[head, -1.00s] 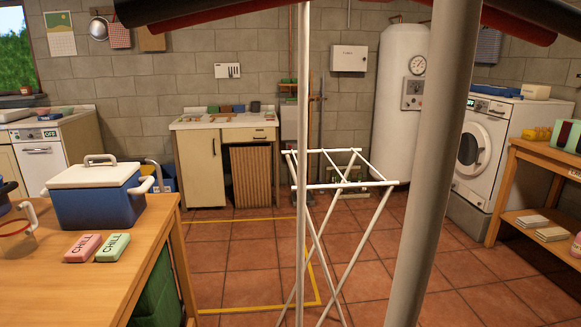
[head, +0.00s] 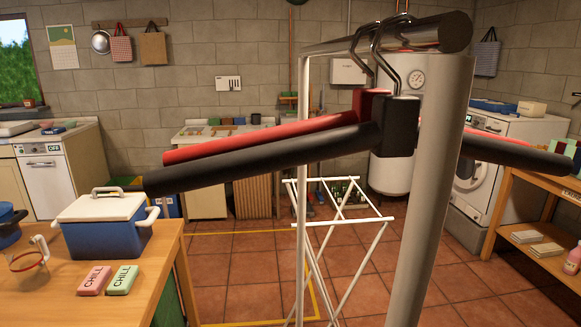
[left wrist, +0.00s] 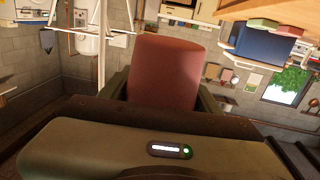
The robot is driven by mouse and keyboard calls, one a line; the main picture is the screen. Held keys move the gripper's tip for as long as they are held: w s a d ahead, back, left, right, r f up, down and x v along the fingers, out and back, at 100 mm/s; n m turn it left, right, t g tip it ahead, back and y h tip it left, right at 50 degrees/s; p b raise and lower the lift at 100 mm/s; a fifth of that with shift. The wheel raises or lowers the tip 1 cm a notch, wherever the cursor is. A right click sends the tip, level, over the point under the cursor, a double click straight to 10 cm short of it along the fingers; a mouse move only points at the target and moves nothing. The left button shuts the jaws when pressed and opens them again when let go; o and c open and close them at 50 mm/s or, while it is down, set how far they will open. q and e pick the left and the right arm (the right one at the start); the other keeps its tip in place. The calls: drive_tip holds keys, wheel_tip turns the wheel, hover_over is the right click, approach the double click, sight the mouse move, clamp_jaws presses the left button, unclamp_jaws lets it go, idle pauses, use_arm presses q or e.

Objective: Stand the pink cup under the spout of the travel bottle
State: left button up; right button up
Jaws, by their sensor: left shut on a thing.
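The pink cup (left wrist: 165,75) fills the middle of the left wrist view, which is upside down. My left gripper (left wrist: 163,88) is shut on it, with a dark finger on each side of the cup. The cup's far end points away from the wrist. Neither gripper shows in the head view.
A garment rail (head: 440,110) with red and black hangers (head: 270,150) stands close in front. A white drying rack (head: 340,200) is behind it. The wooden table (head: 140,300) at left holds a blue cooler (head: 105,235), a clear jug (head: 27,260) and CHILL blocks (head: 107,280).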

use_arm(q)
drive_tip(key=s, duration=0.2)
drive_tip(key=s+f, duration=0.1)
drive_tip(key=s, duration=0.1)
drive_tip(key=shift+s+f, duration=0.15)
drive_tip(key=shift+s, duration=0.05)
drive_tip(key=shift+s+a, duration=0.15)
drive_tip(key=shift+s, duration=0.25)
